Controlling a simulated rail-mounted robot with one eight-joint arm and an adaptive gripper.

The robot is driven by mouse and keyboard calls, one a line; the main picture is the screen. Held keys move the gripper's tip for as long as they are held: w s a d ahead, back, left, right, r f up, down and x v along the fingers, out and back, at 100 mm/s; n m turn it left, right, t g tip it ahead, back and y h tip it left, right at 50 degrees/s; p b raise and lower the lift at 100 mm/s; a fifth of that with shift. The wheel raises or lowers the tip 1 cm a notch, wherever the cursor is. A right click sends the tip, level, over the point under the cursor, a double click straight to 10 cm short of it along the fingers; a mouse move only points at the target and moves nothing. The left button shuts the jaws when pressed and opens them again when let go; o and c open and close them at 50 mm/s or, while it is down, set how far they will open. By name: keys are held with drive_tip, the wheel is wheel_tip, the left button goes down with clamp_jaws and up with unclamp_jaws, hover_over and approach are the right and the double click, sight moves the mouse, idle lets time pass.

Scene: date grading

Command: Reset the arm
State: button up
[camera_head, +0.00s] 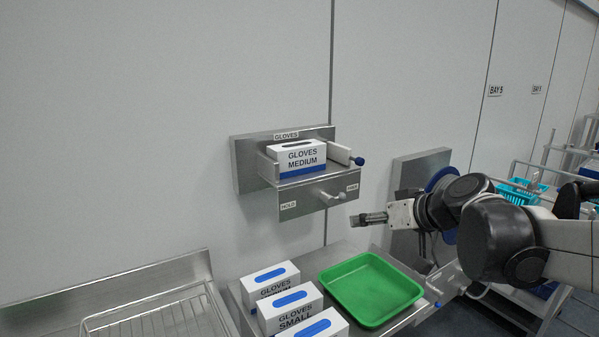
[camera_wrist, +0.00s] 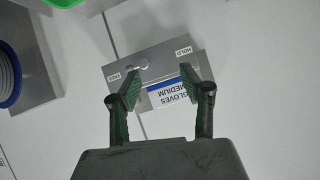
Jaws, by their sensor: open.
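My gripper (camera_head: 372,218) is at the right of the glove holder in the head view, in front of the wall and above the green tray. In the wrist view its two fingers (camera_wrist: 160,95) are spread apart with nothing between them that they touch. The metal glove holder (camera_head: 290,207) is on the wall with a white and blue box marked GLOVES MEDIUM (camera_head: 300,160) in it. The holder (camera_wrist: 165,62) and the box (camera_wrist: 170,95) also show upside down in the wrist view, beyond the fingers. The fingertips look apart from the holder.
A green tray (camera_head: 335,299) rests on a metal shelf below, beside several glove boxes (camera_head: 292,309). A wire rack (camera_head: 160,318) is at the lower left. A trolley with a teal basket (camera_head: 518,192) stands at the right. The wall left of the holder is clear.

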drive_tip(key=s+d+f+m+g+h, duration=0.1)
drive_tip(key=s+f, duration=0.4)
drive_tip(key=s, duration=0.7)
drive_tip(key=s+d+f+m+g+h, duration=0.2)
drive_tip(key=s+f+h, duration=0.3)
drive_tip(key=s, duration=0.6)
drive_tip(key=shift+s+d+f+m+h+b, duration=0.3)
drive_tip(key=shift+s+d+f+m+h, duration=0.1)
drive_tip(key=shift+d+m, duration=0.4)
